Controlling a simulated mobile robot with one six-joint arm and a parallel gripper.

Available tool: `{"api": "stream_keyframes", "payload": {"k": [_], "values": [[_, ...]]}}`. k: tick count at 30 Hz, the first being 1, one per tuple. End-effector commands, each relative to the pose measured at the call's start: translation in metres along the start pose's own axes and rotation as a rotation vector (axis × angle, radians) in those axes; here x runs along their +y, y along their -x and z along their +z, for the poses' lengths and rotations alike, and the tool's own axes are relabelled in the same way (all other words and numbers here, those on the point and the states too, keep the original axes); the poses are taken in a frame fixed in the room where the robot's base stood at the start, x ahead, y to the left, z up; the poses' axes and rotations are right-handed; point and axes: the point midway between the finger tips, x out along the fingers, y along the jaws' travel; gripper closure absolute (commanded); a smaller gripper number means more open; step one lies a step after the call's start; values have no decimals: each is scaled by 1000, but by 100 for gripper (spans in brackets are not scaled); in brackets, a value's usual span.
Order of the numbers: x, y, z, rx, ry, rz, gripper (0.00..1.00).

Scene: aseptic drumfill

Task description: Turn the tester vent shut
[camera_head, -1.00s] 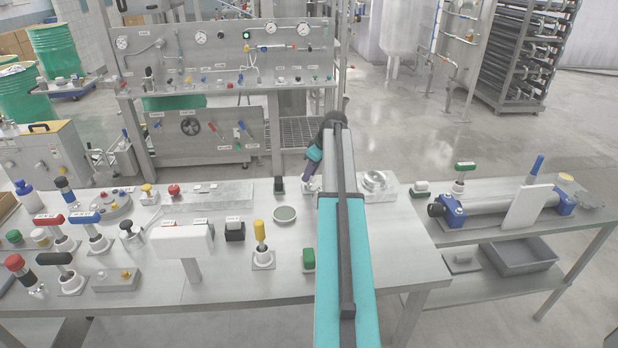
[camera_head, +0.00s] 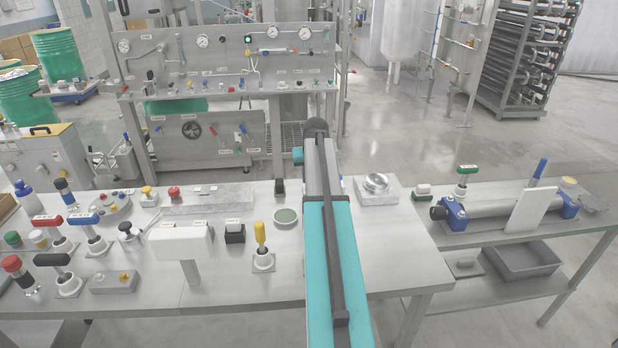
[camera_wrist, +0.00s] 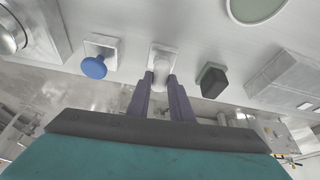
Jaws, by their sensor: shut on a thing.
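In the wrist view, the purple fingers of my gripper (camera_wrist: 162,84) are closed around a white rounded knob (camera_wrist: 163,65) on a small square plate. I take this knob to be the tester vent, but I see no readable label on it. The fingers cover part of its sides, and I cannot tell how far it is turned. In the head view, my arm hides the fingers and the knob near the far edge of the bench.
In the wrist view, a blue knob (camera_wrist: 95,67) stands left of the held knob and a dark block (camera_wrist: 213,82) stands right. In the head view, a round dish (camera_head: 286,217) is left of my arm and a steel fitting (camera_head: 376,182) right.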

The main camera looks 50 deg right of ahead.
Motion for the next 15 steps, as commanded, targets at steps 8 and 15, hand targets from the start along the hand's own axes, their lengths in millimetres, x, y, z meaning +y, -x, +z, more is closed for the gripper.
{"api": "stream_keyframes", "payload": {"k": [8,15], "values": [[-2,1,-1,1,-84,34,100],[-2,0,0,0,-100,40,100]]}}
